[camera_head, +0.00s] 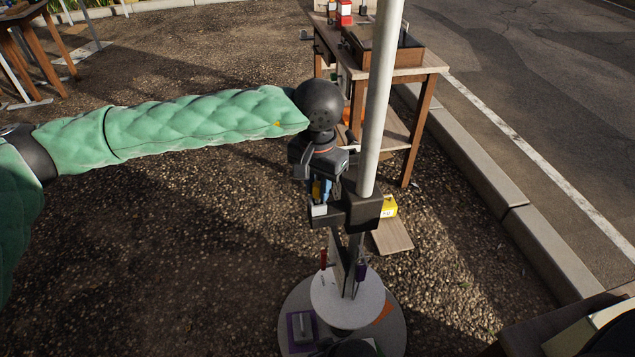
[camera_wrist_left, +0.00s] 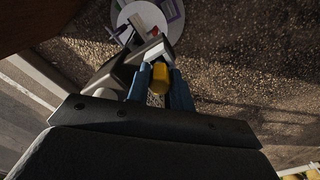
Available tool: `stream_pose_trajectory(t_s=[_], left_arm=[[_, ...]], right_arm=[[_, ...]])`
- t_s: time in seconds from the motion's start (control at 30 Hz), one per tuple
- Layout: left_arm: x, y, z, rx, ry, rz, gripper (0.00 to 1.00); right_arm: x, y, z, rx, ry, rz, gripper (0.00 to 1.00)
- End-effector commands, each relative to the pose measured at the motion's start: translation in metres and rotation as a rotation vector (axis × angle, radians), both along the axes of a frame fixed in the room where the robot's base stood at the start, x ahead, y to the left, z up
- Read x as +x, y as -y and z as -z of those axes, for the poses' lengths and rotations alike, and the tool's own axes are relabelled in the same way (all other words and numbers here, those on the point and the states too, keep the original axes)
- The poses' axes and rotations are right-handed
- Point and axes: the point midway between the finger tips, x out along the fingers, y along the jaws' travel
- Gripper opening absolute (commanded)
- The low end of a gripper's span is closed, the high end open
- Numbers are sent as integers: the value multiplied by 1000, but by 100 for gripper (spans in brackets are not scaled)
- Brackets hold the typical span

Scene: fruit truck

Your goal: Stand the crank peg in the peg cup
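My left gripper (camera_head: 318,196) is beside the pale pole, at the left of a black bracket. In the left wrist view its two blue fingers (camera_wrist_left: 158,88) are closed around a yellow piece (camera_wrist_left: 158,78), which looks like the crank peg. The yellow piece (camera_head: 317,188) also shows in the head view, partly hidden by the gripper. A pale grey block (camera_head: 319,210) is just beyond the fingertips; it also shows in the left wrist view (camera_wrist_left: 156,48). It may be the peg cup, but I cannot tell. Whether peg and block touch is unclear. My right gripper is out of view.
The pole (camera_head: 379,100) and black bracket (camera_head: 357,211) stand close to my gripper. Below are a round white disc (camera_head: 333,306) and a wider grey base (camera_head: 293,303). A yellow box (camera_head: 389,207) is behind the pole. A wooden table (camera_head: 408,72) stands farther back. Gravel at left is open.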

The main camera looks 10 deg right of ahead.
Motion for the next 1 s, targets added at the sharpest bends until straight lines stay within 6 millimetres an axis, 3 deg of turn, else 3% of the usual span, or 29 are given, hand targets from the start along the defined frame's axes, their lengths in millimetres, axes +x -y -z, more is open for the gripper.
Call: stream_pose_trajectory(t_s=[0.03, 0.13, 0.57, 1.0], left_arm=[[0, 0, 0, 0, 0, 0, 30], [0, 0, 0, 0, 0, 0, 48], [0, 0, -10, 0, 0, 0, 48], [1, 0, -88, 0, 1, 0, 48]], right_arm=[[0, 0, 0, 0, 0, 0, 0], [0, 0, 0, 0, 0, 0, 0], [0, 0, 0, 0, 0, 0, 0], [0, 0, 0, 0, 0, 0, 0]])
